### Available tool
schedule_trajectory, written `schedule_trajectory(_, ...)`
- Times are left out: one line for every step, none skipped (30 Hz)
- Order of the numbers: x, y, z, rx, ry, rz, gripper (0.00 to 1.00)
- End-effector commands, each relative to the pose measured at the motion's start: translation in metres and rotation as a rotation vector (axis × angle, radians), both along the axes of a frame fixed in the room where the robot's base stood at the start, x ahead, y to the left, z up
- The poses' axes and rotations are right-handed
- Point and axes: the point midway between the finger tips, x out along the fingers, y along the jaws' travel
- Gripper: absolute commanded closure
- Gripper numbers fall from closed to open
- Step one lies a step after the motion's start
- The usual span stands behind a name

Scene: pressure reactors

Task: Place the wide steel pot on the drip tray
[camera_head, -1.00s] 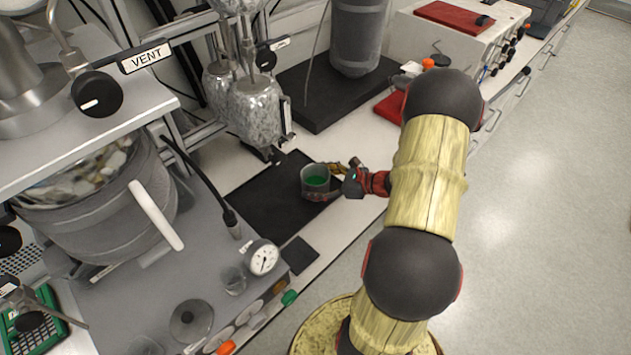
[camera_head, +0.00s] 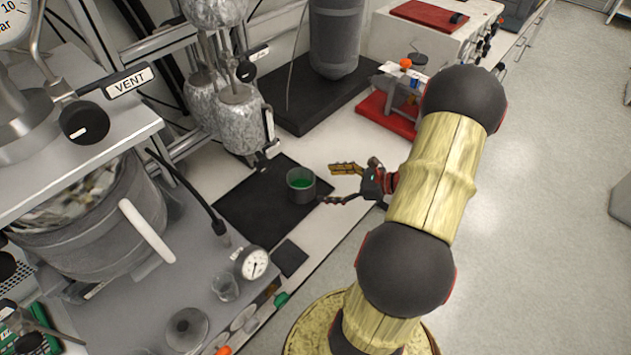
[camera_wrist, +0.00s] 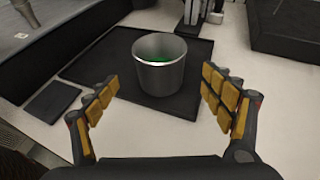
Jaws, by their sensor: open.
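The wide steel pot (camera_head: 301,187) stands upright on the black drip tray (camera_head: 245,210), near the tray's right part. It has green content inside. In the wrist view the pot (camera_wrist: 159,76) stands ahead of my gripper, centred between the fingers, on the dark tray (camera_wrist: 100,75). My gripper (camera_head: 338,184) is open and empty to the right of the pot, with its fingertips apart from it. In the wrist view the two yellow-padded fingers (camera_wrist: 162,95) are spread wide.
Metal reactor vessels (camera_head: 239,118) hang above the tray's back edge. A pressure gauge (camera_head: 252,263) and a small clear beaker (camera_head: 225,287) stand at the front left. A small dark square pad (camera_head: 290,258) lies in front of the tray. A red-based stand (camera_head: 386,115) is behind my arm.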

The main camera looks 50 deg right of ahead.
Motion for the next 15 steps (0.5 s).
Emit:
schedule_trajectory(-0.005, -0.003, 0.003, 0.0, 0.0, -0.003, 0.18)
schedule_trajectory(-0.008, -0.004, 0.004, 0.0, 0.0, -0.002, 0.18)
schedule_trajectory(-0.01, -0.005, 0.005, 0.0, 0.0, -0.001, 0.18)
schedule_trajectory(-0.012, -0.006, 0.006, 0.001, -0.001, -0.001, 0.18)
schedule_trajectory(-0.013, -0.006, 0.006, 0.001, -0.001, 0.0, 0.18)
schedule_trajectory(-0.014, -0.006, 0.007, 0.001, -0.001, 0.0, 0.18)
schedule_trajectory(-0.015, -0.007, 0.007, 0.001, -0.001, 0.0, 0.18)
schedule_trajectory(-0.015, -0.007, 0.007, 0.001, -0.001, 0.0, 0.18)
schedule_trajectory(-0.015, -0.006, 0.007, -0.001, 0.001, 0.004, 0.18)
schedule_trajectory(-0.014, -0.004, 0.009, -0.006, 0.001, 0.012, 0.18)
schedule_trajectory(-0.013, -0.002, 0.01, -0.015, 0.002, 0.025, 0.18)
schedule_trajectory(-0.009, 0.004, 0.015, -0.034, 0.004, 0.053, 0.18)
schedule_trajectory(-0.006, 0.01, 0.019, -0.055, 0.008, 0.082, 0.18)
schedule_trajectory(-0.002, 0.019, 0.024, -0.079, 0.011, 0.121, 0.18)
schedule_trajectory(0.003, 0.033, 0.033, -0.12, 0.017, 0.183, 0.18)
